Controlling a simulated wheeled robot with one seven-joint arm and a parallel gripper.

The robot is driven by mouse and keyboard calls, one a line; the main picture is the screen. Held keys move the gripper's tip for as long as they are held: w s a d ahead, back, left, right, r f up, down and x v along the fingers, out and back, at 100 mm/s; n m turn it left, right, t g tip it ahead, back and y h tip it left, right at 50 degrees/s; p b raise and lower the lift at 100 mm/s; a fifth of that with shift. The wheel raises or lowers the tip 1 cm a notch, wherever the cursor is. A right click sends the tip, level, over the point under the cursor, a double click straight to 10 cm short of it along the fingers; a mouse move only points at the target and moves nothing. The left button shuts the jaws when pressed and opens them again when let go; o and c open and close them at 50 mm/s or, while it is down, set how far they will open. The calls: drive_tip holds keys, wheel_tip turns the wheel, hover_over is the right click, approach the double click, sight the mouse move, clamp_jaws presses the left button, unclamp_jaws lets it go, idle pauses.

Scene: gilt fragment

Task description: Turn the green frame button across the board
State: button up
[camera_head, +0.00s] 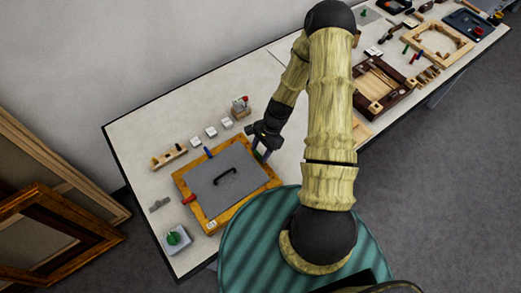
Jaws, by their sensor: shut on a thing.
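A gold-brown wooden frame (183,183) lies on the near left part of the table. A grey board (212,168) with a black handle (225,176) fills its opening. The green frame button (258,155) is at the frame's right side, partly hidden by my gripper. My gripper (263,153) reaches down there and is shut on the green button. Its exact angle to the board is too small to tell. A blue button (208,152) is at the frame's far edge, and a red button (188,199) is at its left edge.
A wooden rack (169,156), several small white blocks (211,131) and a holder with a red-topped item (240,107) stand beyond the frame. A grey box with a green knob (175,239) is at the near left corner. More frames (377,82) lie farther right.

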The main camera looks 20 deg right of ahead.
drive_tip(key=shift+w, duration=0.1)
drive_tip(key=n+g+b, duration=0.1)
drive_tip(key=n, duration=0.2)
drive_tip(key=shift+w+a+n+h+b, duration=0.1)
drive_tip(key=shift+w+n+h+b, duration=0.05)
drive_tip(key=shift+n+h+b, duration=0.25)
drive_tip(key=n+g+h+b, duration=0.1)
drive_tip(key=n+b, duration=0.1)
drive_tip(key=n, duration=0.2)
drive_tip(key=shift+w+a, duration=0.1)
drive_tip(key=shift+a, duration=0.05)
drive_tip(key=n+h, duration=0.1)
drive_tip(key=n, duration=0.1)
drive_tip(key=n+h+b, duration=0.1)
drive_tip(key=n, duration=0.2)
drive_tip(key=shift+a+g, duration=0.2)
drive_tip(key=shift+g, duration=0.2)
drive_tip(key=n+h+b, duration=0.1)
drive_tip(key=n, duration=0.3)
drive_tip(key=shift+a+n+h+b, duration=0.15)
drive_tip(key=shift+n+h+b, duration=0.2)
drive_tip(key=shift+n+h, duration=0.05)
drive_tip(key=o, duration=1)
drive_tip(key=shift+r, duration=0.1)
